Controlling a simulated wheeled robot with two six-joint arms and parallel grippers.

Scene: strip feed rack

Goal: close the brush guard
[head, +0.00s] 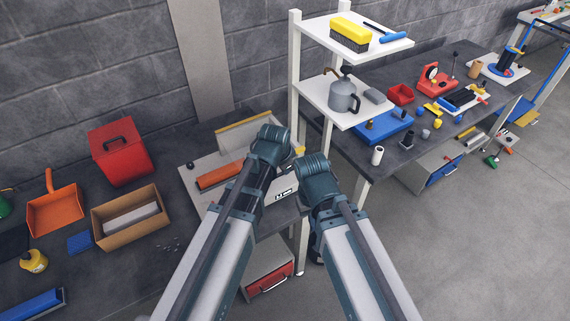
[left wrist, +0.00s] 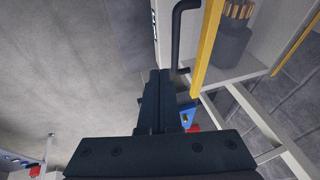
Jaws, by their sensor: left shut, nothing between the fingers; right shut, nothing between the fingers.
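The brush guard seems to be the raised pale panel with a yellow edge (head: 243,121) on the bench machine in the head view; it looks open. In the left wrist view a yellow bar (left wrist: 208,45), a bent black handle (left wrist: 178,30) and tan bristles in a dark holder (left wrist: 236,30) show. My left gripper (left wrist: 163,75) is shut and empty, its tips just below the handle's lower end; I cannot tell whether they touch. In the head view it is hidden behind my arm. My right gripper (head: 316,250) shows only as a dark part below my right arm, mostly hidden, away from the guard.
An orange-red roller (head: 218,176) lies on the machine. A cardboard box (head: 130,216), orange dustpan (head: 55,210) and red bin (head: 121,150) stand left of it. A white shelf rack (head: 295,70) rises close on the right. Open floor lies at the right.

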